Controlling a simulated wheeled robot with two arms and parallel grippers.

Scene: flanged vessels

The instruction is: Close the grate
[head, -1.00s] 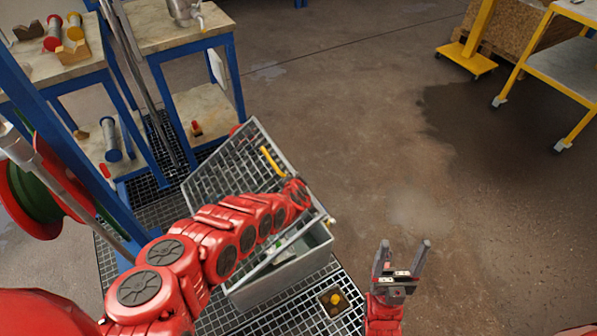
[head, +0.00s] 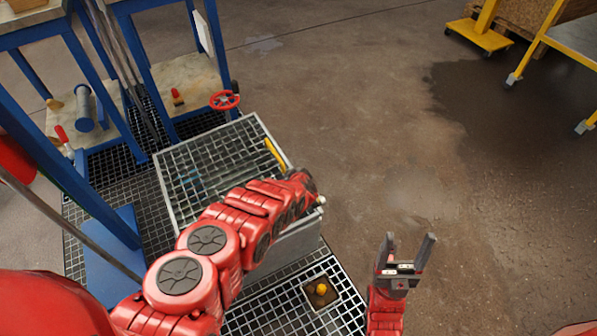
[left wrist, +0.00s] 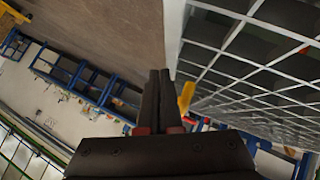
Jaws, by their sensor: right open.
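The grate (head: 205,160) is a grey metal mesh panel with a yellow handle (head: 274,153) at its right edge. It lies over the grey metal box (head: 300,240); my left arm covers its near part, so I cannot tell if it rests fully on the rim. My left gripper's fingers are hidden in the head view. In the left wrist view the left gripper (left wrist: 164,80) has its fingers together with nothing seen between them, beside the edge of the grate (left wrist: 255,70). The handle (left wrist: 186,97) shows just behind the fingers. My right gripper (head: 410,245) is open and empty, right of the box.
A red valve wheel (head: 225,100) stands behind the grate. Blue-framed benches (head: 190,85) are at the left and back. A small tray with a yellow piece (head: 320,290) lies on the floor grating in front of the box. The floor to the right is clear up to yellow carts.

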